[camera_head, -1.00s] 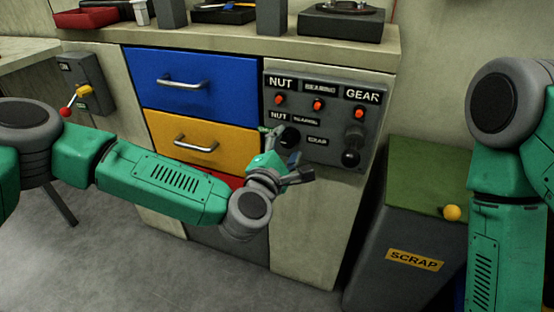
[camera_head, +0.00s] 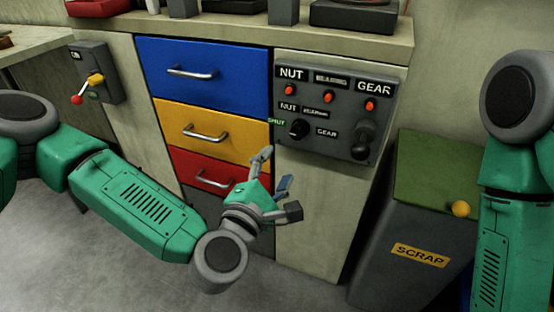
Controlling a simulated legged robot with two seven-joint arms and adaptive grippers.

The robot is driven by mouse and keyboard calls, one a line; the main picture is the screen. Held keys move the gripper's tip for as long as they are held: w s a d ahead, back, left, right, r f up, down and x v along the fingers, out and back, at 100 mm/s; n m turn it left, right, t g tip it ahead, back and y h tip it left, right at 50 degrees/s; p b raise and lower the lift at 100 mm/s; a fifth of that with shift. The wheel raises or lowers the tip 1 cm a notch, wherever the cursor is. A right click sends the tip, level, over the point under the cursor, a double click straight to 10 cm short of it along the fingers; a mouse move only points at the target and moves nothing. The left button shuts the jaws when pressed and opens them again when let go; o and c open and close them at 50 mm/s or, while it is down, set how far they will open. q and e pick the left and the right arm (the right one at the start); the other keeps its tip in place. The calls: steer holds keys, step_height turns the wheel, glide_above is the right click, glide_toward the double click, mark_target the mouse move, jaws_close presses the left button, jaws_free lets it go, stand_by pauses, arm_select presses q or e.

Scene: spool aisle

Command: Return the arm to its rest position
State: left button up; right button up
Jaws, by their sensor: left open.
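My left gripper (camera_head: 277,182) is open and empty. My left arm comes in from the left and bends at the wrist low in the middle of the picture. My right arm hangs down at the right edge, and its gripper is out of the picture. The panel shows a dark round selector knob (camera_head: 299,129) and a dark lever knob (camera_head: 361,150) at its right.
A blue drawer (camera_head: 205,75) and a yellow drawer (camera_head: 212,128) are shut. A scrap bin (camera_head: 410,225) with a green top and a yellow ball (camera_head: 460,209) stands at the right. A switch box (camera_head: 98,70) is at the left. The grey floor is clear at lower left.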

arm_select(q)
steer(key=s+f+m+g+h, duration=0.1)
steer(key=s+f+m+g, duration=0.4)
steer(key=s+f+m, duration=0.3)
steer(key=s+f+m+g, duration=0.4)
steer(key=s+f+m, duration=0.15)
steer(key=f, duration=0.55)
steer(key=s+a+f+m+g+y, duration=0.2)
steer(key=s+a+f+m+g, duration=0.2)
steer(key=s+a+f, duration=0.35)
steer(key=s+a+m+g+y, duration=0.2)
steer(key=s+a, duration=0.1)
steer(key=a, duration=0.5)
steer(key=s+a+m+g+y, duration=0.1)
steer(key=s+a+m+y, duration=0.2)
steer(key=a, duration=0.5)
step_height(320, 180, up, 12)
steer(key=p, duration=1.2)
steer(key=shift+s+a+r+p, duration=0.15)
steer(key=shift+s+a+p, duration=0.2)
steer(key=shift+s+a, duration=0.1)
steer(key=shift+n, duration=0.25)
